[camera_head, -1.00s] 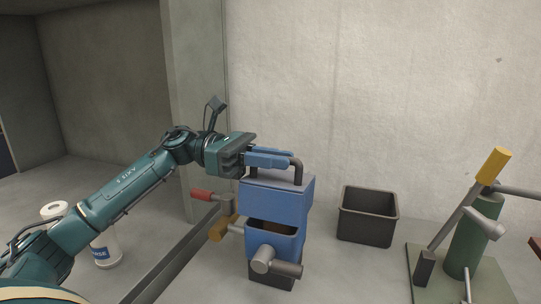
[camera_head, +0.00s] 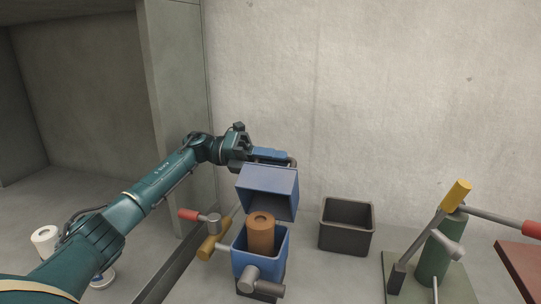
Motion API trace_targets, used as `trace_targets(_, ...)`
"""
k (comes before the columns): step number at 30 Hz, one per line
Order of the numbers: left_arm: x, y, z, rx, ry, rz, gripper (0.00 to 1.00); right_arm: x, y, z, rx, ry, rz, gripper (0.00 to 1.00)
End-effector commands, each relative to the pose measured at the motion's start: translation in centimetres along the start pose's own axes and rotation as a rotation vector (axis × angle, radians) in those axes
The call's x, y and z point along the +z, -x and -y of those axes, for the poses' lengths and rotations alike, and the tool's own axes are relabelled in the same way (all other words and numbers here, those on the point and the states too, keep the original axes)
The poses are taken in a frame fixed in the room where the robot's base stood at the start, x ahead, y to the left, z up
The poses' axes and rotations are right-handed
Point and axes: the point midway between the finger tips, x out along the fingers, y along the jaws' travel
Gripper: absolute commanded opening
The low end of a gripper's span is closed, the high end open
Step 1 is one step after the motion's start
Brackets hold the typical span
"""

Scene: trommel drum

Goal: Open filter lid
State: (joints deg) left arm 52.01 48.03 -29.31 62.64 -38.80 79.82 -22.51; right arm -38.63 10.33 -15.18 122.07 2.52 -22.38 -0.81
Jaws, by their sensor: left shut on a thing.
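The blue filter lid (camera_head: 268,190) is tilted up and back above the blue filter box (camera_head: 241,261). A brown cylindrical filter (camera_head: 261,232) with a hole in its top stands inside the open box. My left gripper (camera_head: 284,157) is at the lid's top, its blue fingers shut on the dark lid handle (camera_head: 292,162), which is mostly hidden. My right gripper does not show.
A red-handled valve (camera_head: 190,214) and a yellow-brown handle (camera_head: 207,247) sit left of the box. A grey pipe (camera_head: 262,282) juts out in front. An empty dark bin (camera_head: 346,226) and a green pump (camera_head: 434,256) stand to the right.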

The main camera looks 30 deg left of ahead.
Motion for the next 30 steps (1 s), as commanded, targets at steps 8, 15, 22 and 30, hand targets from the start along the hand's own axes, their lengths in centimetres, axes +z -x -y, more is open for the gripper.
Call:
trace_targets(8,0.8,0.0,-2.3,-0.001,0.186,0.005,0.00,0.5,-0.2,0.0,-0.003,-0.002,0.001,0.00)
trace_targets(15,1.1,0.0,-3.4,-0.001,0.276,0.004,0.00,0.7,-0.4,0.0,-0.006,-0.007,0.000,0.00)
trace_targets(22,1.1,0.0,-3.8,0.000,0.307,0.003,0.00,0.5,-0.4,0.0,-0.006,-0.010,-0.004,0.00)
trace_targets(30,1.1,0.0,-3.9,0.000,0.309,0.002,0.00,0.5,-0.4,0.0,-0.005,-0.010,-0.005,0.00)
